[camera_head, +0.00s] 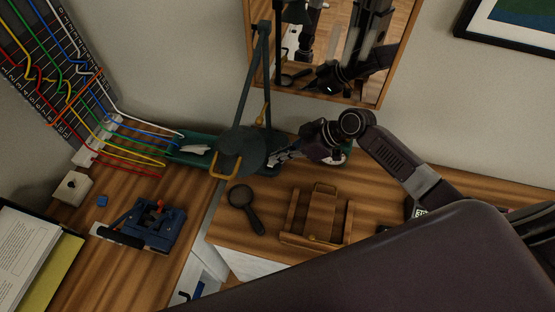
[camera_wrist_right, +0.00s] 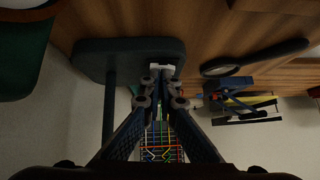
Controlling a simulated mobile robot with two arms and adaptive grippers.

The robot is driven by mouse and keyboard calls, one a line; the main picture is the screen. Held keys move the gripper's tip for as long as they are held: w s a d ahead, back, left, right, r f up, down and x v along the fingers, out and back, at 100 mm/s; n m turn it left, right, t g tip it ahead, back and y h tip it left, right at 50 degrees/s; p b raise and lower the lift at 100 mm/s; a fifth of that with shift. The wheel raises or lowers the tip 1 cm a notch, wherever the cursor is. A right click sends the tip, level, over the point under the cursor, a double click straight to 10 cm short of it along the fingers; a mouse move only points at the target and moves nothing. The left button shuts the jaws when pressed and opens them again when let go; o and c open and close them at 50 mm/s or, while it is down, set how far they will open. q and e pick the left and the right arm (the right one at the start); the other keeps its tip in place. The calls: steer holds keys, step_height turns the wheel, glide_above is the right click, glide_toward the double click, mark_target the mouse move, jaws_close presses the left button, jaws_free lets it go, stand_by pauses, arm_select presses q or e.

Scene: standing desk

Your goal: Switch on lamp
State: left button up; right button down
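The lamp is a dark grey desk lamp with a jointed arm (camera_head: 254,80) and a round head (camera_head: 241,148) carrying a brass-coloured handle. Its dark base (camera_wrist_right: 110,55) shows in the right wrist view, with a small white piece (camera_wrist_right: 152,69) at the base's edge. My right gripper (camera_head: 277,159) reaches in from the right, low beside the lamp head. In the right wrist view its fingertips (camera_wrist_right: 162,75) are together at the white piece; I cannot tell whether they touch it. Part of the base is hidden behind the lamp head and gripper. My left gripper is not in view.
A magnifying glass (camera_head: 244,203) and a wooden stand (camera_head: 318,215) lie in front of the lamp. A blue device (camera_head: 155,223) and coloured wires (camera_head: 125,140) are at left. A mirror (camera_head: 382,60) hangs behind. Bare desk lies between magnifier and stand.

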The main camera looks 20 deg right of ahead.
steer(key=shift+r, duration=0.1)
steer(key=v, duration=1.2)
steer(key=shift+w, duration=0.1)
steer(key=r+b, duration=0.1)
steer(key=b, duration=0.4)
steer(key=a+r+b, duration=0.1)
steer(key=b, duration=0.4)
steer(key=shift+w+a+r+g+y, duration=0.2)
steer(key=shift+r+g+y, duration=0.1)
steer(key=shift+r, duration=0.05)
